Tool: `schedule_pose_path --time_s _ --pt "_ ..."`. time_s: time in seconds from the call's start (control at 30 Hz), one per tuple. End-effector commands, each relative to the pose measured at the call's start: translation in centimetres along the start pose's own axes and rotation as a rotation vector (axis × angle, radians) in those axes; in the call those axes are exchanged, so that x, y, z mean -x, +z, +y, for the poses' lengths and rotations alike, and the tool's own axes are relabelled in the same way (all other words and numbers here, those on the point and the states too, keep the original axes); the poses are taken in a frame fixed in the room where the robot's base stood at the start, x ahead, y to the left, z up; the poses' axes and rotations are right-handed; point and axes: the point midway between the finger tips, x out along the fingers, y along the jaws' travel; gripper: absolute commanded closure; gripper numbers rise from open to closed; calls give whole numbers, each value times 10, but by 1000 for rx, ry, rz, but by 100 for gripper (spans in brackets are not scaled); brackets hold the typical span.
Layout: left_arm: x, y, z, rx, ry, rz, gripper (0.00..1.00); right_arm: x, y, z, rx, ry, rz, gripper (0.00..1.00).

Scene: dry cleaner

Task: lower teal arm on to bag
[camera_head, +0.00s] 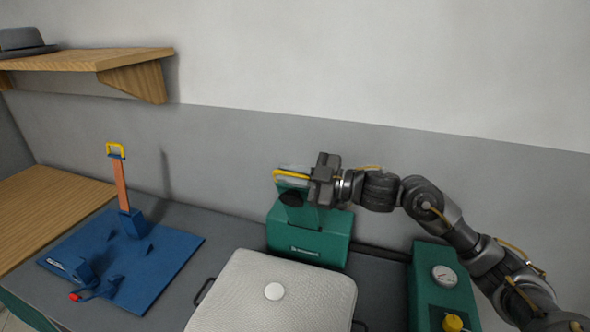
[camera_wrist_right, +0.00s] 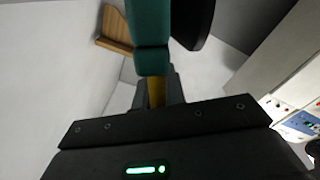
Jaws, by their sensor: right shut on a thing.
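The teal arm (camera_head: 297,212) stands raised from its teal base (camera_head: 308,242) in the middle of the head view, with a dark oval pad on it. A yellow handle (camera_head: 290,174) is at its top. My right gripper (camera_head: 318,182) is shut on this yellow handle. In the right wrist view, the teal arm (camera_wrist_right: 149,35) runs up from the handle (camera_wrist_right: 157,92), which sits between the fingers. I cannot make out a clear bag; a pale textured, rounded-square thing (camera_head: 315,295) with a white disc lies in front of the base. My left gripper is not in view.
A blue board (camera_head: 170,265) with a raised orange arm (camera_head: 121,185) is at the left. A teal box (camera_head: 432,275) with a gauge and yellow knob stands at the right. A wooden shelf (camera_head: 90,60) with a grey hat is at the upper left.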

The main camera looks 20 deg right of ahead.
Motion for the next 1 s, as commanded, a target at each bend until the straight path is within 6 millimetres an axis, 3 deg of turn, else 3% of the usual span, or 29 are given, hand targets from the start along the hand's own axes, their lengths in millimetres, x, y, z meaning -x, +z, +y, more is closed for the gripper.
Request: schedule_pose_path --time_s 0.37,0.4,0.57,0.87,1.0 --pt "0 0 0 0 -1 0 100 0 -2 -2 9 -1 3 100" --pt "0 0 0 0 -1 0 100 0 -2 -2 9 -1 3 86" --pt "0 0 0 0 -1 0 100 0 -1 -1 8 -1 2 67" --pt "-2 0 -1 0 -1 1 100 2 0 -2 6 0 0 67" --pt "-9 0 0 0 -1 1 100 17 2 -3 9 1 -1 67"
